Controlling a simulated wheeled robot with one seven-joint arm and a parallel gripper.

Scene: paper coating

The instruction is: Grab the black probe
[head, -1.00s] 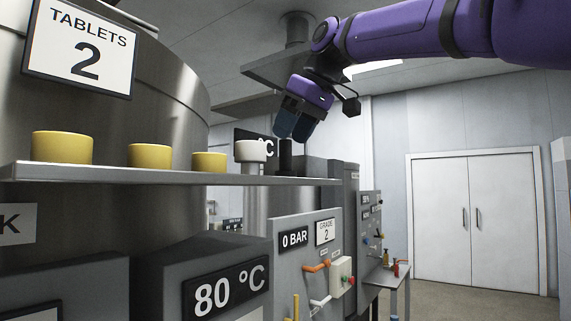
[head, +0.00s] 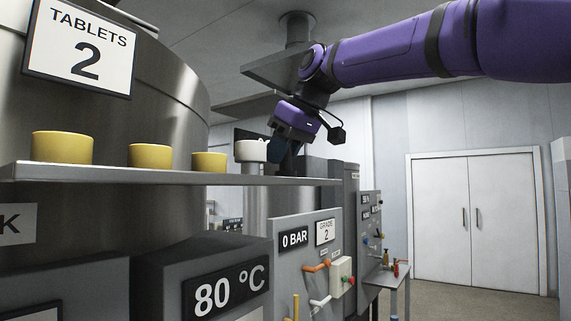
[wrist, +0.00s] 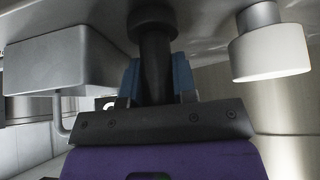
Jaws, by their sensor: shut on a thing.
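The black probe (wrist: 152,40) stands between the blue fingers of my gripper (wrist: 160,80) in the wrist view, with its wider black head toward the top of the picture. My gripper is shut on it. In the head view my gripper (head: 283,160) is low at the right part of the grey shelf (head: 110,175), and its fingers hide most of the probe. I cannot tell whether the probe still touches the shelf.
A white-capped piece (head: 250,152) stands just left of my gripper; it also shows in the wrist view (wrist: 270,52). Several yellow-capped pieces (head: 150,156) stand farther left. A grey box (wrist: 65,62) is on the other side of the probe in the wrist view. A large steel tank (head: 165,90) rises behind the shelf.

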